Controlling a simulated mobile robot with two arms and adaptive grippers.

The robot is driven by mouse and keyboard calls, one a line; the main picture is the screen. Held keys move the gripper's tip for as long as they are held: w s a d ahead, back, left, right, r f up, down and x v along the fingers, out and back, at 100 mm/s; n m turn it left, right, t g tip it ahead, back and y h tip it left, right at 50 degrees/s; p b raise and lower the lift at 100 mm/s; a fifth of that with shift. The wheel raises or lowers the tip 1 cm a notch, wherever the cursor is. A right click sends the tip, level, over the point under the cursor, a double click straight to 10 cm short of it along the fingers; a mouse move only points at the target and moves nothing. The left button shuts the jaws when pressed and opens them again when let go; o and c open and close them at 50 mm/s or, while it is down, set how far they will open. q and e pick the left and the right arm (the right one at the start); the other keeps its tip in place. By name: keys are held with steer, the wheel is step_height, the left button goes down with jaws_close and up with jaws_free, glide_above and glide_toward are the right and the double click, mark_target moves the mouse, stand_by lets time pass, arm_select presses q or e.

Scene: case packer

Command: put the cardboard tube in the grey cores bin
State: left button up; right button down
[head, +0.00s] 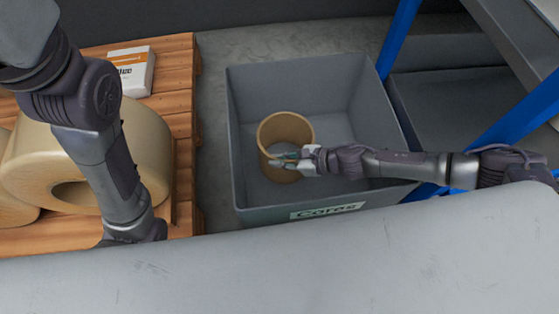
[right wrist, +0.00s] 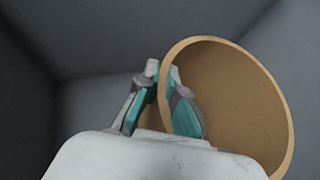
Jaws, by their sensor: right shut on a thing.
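The cardboard tube (head: 271,133) is a short, wide brown ring. In the head view it shows within the outline of the grey cores bin (head: 300,84), with its open end facing up. My right gripper (head: 285,158) reaches in over the bin's right side and is shut on the tube's wall. In the right wrist view the tube (right wrist: 230,100) has its rim between the two teal-padded fingers (right wrist: 162,108). Whether the tube touches the bin floor, I cannot tell. My left arm hangs at the left of the head view; its gripper is out of sight.
A wooden pallet (head: 183,100) at the left holds large tan rolls (head: 140,140) and a small white box (head: 133,70). Blue posts (head: 397,38) and grey shelving stand to the right of the bin. The bin's front wall carries a "Cores" label (head: 327,210).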

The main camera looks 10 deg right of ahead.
steer(key=c, duration=1.3)
jaws_free()
steer(key=shift+f, duration=0.1)
